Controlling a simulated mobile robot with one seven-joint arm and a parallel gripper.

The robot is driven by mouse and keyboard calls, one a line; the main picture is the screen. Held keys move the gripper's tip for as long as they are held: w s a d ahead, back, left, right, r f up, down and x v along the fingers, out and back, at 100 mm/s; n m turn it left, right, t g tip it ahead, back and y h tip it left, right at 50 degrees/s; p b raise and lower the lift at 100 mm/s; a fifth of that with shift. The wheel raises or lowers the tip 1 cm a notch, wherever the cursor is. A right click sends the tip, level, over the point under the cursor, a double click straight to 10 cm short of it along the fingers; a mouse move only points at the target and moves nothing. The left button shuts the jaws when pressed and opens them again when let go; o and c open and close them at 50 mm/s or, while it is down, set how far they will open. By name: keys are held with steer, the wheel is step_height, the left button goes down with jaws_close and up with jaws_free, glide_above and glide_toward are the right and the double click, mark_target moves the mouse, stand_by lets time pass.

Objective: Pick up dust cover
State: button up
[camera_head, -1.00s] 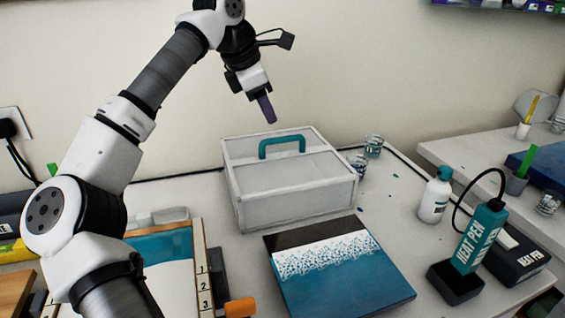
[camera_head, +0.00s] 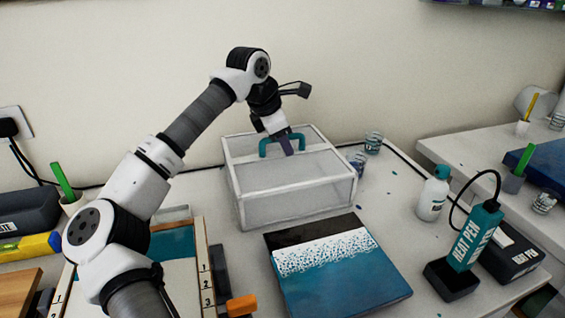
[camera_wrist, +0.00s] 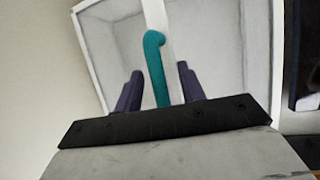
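The dust cover (camera_head: 292,187) is a box with see-through grey walls, a white frame and a teal handle (camera_head: 268,147) on top. It stands on the white table, left of the small cups and behind the blue panel. My gripper (camera_head: 287,148) is down at the handle. In the wrist view my two purple fingers (camera_wrist: 159,88) are apart, one on each side of the teal handle (camera_wrist: 155,62). A gap shows between the handle and the right finger; contact on the left side is hard to tell.
A blue and white resin panel (camera_head: 340,275) lies just in front of the cover. Cups (camera_head: 373,143) stand close at its right. A white bottle (camera_head: 433,197) and a teal heat pen (camera_head: 474,240) stand farther right. A numbered frame (camera_head: 207,265) lies at the left.

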steer(key=shift+c, duration=0.2)
jaws_close()
step_height(320, 180, up, 10)
steer(key=shift+r, duration=0.1)
stand_by(0.5)
steer(key=shift+s, duration=0.1)
